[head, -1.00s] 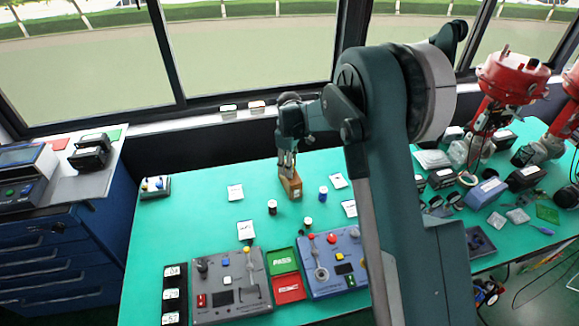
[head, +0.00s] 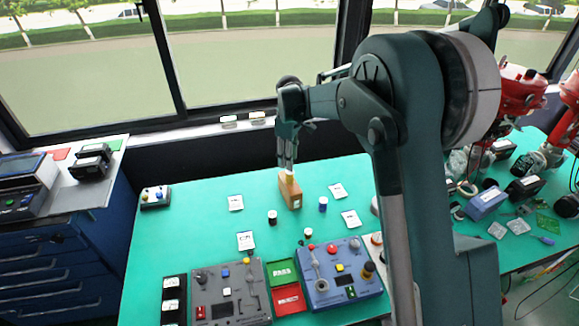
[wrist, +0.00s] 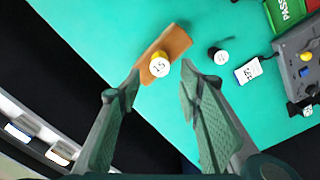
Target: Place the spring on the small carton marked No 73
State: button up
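A short yellow cylinder with a white top (head: 289,177) sits on top of the carton, near one end. The wrist view shows this cylinder (wrist: 159,66), its top reading about "15", on the carton (wrist: 176,40); I cannot make out coils on it. My gripper (head: 287,164) is just above the cylinder, pointing down. In the wrist view my gripper's fingers (wrist: 160,84) are apart, with nothing held between them.
A black cylinder (head: 272,217), a blue one (head: 322,204) and a small one (head: 308,233) stand nearby among white cards (head: 246,241). Grey (head: 230,292) and blue (head: 342,270) control boxes are at the front. Red valve equipment (head: 522,88) stands right.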

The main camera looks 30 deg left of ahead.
jog(key=shift+r, duration=1.05)
jog(key=s+d+r+m+t, duration=0.1)
jog(key=d+r+m, duration=0.2)
jog(key=d+r, duration=0.65)
jog(key=s+d+r+m+t+y, duration=0.1)
jog(key=d+r+m, duration=0.3)
jog(key=d, duration=1.1)
jog(key=s+d+r+m+t, duration=0.1)
jog(key=d+r, duration=0.7)
jog(key=d, duration=0.5)
jog(key=s+d+r+m+t, duration=0.1)
jog(key=s+d+m, duration=0.3)
jog(key=d, duration=0.5)
jog(key=s+d+r+m+t, duration=0.1)
jog(key=s+d, duration=0.6)
jog(key=d, duration=0.2)
jog(key=s+d+f+m+t, duration=0.1)
jog(key=s+d+f+m, duration=0.2)
jog(key=s+d, duration=0.3)
jog(key=s+d+f+m+t+h, duration=0.1)
jog(key=s+d+f+m, duration=0.1)
jog(key=s+d, duration=0.4)
jog(key=s+m, duration=0.1)
jog(key=s, duration=0.1)
jog(key=shift+s+d+f, duration=0.3)
jog(key=shift+d+f, duration=0.1)
